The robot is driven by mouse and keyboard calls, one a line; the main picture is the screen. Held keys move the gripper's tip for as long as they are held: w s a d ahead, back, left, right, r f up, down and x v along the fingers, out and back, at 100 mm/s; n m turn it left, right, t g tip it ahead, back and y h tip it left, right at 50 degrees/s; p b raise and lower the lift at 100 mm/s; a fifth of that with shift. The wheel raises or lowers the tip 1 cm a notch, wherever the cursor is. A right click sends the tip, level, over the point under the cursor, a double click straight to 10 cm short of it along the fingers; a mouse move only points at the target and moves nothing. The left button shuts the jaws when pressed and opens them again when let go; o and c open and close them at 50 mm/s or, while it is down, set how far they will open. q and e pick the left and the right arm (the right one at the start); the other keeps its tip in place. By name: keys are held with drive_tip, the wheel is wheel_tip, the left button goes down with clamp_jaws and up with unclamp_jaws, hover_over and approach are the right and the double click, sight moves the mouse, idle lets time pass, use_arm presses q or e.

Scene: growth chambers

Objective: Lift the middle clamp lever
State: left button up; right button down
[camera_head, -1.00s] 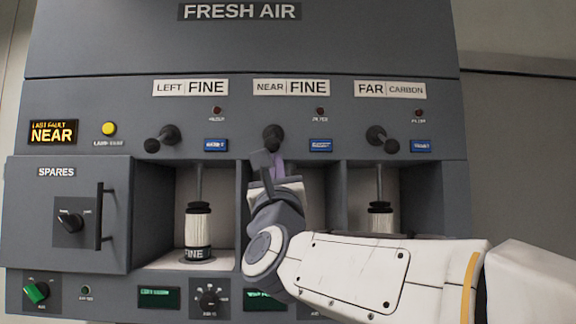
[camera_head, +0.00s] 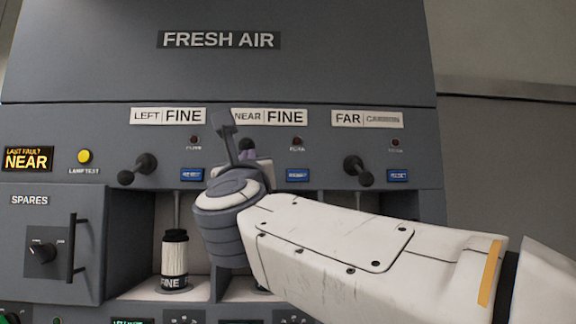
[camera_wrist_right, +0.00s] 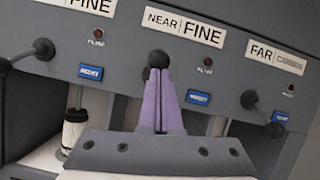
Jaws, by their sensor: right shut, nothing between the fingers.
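The middle clamp lever (camera_head: 246,145), under the NEAR FINE label, shows only as a dark knob above my right gripper in the head view. In the right wrist view its black knob (camera_wrist_right: 158,59) stands just above the purple fingertips. My right gripper (camera_head: 249,155) is shut with nothing between its fingers (camera_wrist_right: 160,78). The tips are right at the knob; I cannot tell whether they touch it. The gripper and wrist hide the rest of the lever in the head view. My left gripper is not in view.
The left clamp lever (camera_head: 136,170) and far clamp lever (camera_head: 358,171) stand on either side. Blue reset buttons (camera_head: 192,175) sit beside the levers. A filter cartridge (camera_head: 174,260) stands in the left bay. The spares door handle (camera_head: 73,248) sticks out at left.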

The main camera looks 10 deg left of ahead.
drive_tip(key=shift+w+r, duration=0.1)
drive_tip(key=shift+r, duration=1.1)
drive_tip(key=shift+d+r+p, duration=0.15)
drive_tip(key=shift+r+p, duration=0.25)
drive_tip(key=shift+r, duration=0.35)
drive_tip(key=shift+d, duration=0.1)
wheel_tip(320, 180, down, 5)
drive_tip(key=s+b, duration=0.2)
drive_tip(key=b, duration=0.4)
drive_tip(key=s+d+r, duration=0.3)
drive_tip(key=s+r, duration=0.1)
drive_tip(key=s, duration=0.5)
drive_tip(key=shift+w, duration=0.1)
